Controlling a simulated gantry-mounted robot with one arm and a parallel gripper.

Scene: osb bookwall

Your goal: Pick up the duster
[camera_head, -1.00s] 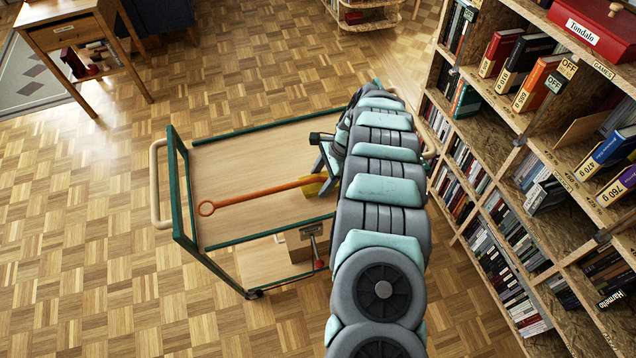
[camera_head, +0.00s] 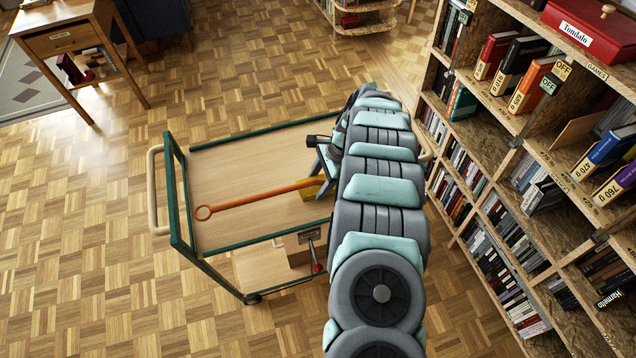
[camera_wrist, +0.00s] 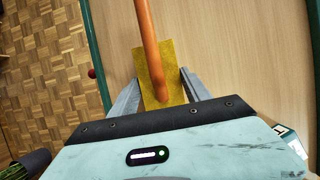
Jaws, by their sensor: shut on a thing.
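The duster has a long orange handle (camera_head: 255,199) with a ring at its left end, and a yellow part (camera_head: 313,188) at its right end. It lies over the top shelf of the green-framed cart (camera_head: 234,165). My gripper (camera_head: 322,170) is at the duster's right end, partly hidden by my arm. The orange handle (camera_wrist: 148,30) runs up out of that view. I cannot tell whether the duster touches the shelf.
A bookshelf (camera_head: 520,140) full of books stands close to my arm on the right. The cart's lower shelf holds a wooden box (camera_head: 302,244). A small wooden desk (camera_head: 62,38) is at the upper left. The parquet floor (camera_head: 90,250) left of the cart is clear.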

